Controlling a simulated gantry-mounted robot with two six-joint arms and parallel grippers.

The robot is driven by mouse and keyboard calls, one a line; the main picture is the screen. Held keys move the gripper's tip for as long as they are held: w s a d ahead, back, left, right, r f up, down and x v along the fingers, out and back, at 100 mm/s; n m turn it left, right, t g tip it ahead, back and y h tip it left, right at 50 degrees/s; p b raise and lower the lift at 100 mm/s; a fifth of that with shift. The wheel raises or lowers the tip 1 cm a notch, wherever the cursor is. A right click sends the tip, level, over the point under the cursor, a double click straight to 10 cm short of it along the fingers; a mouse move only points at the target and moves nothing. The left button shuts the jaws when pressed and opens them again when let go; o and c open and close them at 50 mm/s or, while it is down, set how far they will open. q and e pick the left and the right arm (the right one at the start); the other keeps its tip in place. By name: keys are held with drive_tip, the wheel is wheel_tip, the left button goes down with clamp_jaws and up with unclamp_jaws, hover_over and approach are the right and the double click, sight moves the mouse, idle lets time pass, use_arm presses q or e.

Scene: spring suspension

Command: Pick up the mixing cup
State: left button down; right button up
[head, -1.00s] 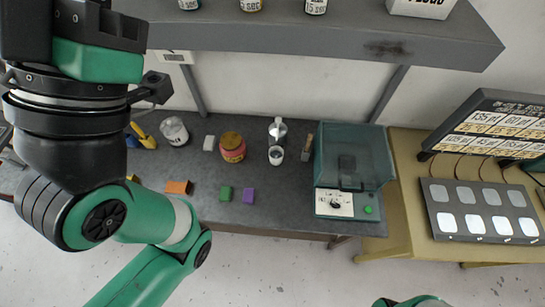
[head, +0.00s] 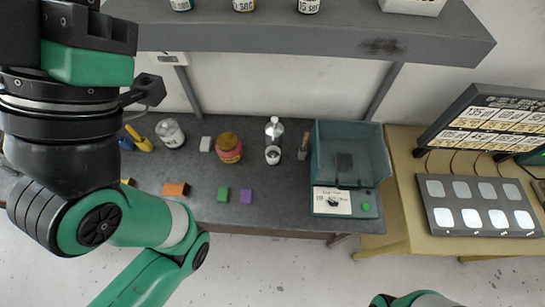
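A small pale cup with a dark inside, which I take for the mixing cup (head: 273,155), stands on the dark grey bench just in front of a silver-topped bottle (head: 274,129). Nothing grips it. My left arm fills the left side of the head view, well left of the cup. Its black and green end parts (head: 88,40) run up to the top edge, and I cannot make out whether fingers are open or shut. Only a green piece of my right arm shows at the bottom edge; its gripper is out of view.
A teal machine (head: 347,155) with a dial and green button stands right of the cup. A shelf (head: 310,38) overhangs the back. A yellow table (head: 400,215) stands right.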

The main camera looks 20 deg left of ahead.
idle(0.3)
use_arm(q)
unclamp_jaws()
idle(0.4)
